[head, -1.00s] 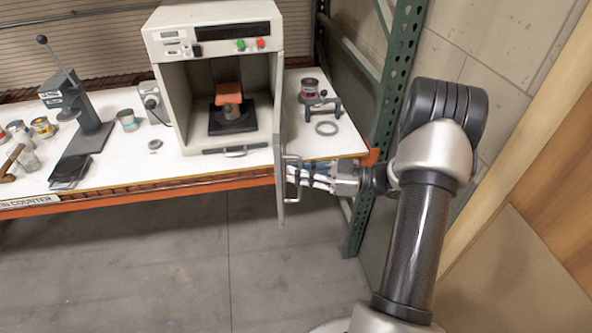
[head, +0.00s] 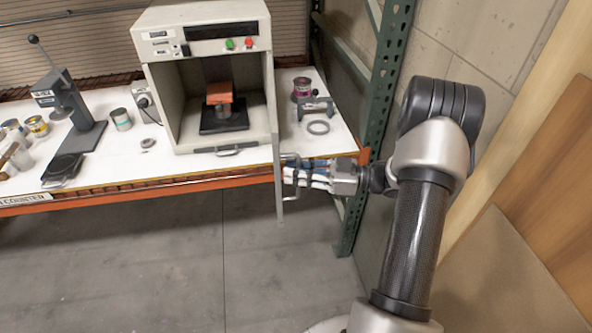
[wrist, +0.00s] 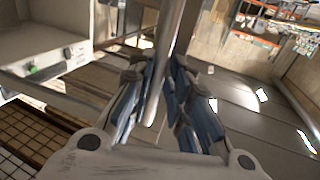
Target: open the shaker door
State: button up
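The shaker (head: 204,30) is a pale box on the counter with an open front, a dark display and green and red buttons. Its door (head: 279,205) stands swung out toward me, seen nearly edge-on at the right side of the opening. My gripper (head: 301,177) is at the door's bar handle (head: 289,160), on the right side of the door. In the wrist view the handle bar (wrist: 163,70) runs between the blue-padded fingers (wrist: 160,95), which close in on both sides of it. Inside the shaker is an orange block (head: 219,92) above a dark base.
A green rack upright (head: 380,85) stands right behind my arm. The counter's orange edge beam (head: 130,193) runs below the shaker. A clamp (head: 315,107), a ring (head: 318,127) and a can (head: 302,88) sit right of the shaker. The floor in front is clear.

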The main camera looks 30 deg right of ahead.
jog(key=shift+o, duration=1)
jog(key=shift+w+d, duration=0.1)
jog(key=shift+d, duration=0.15)
jog(key=v, duration=1.1)
jog(key=shift+s+d, duration=0.25)
jog(key=shift+s, duration=0.1)
jog(key=shift+r, duration=0.1)
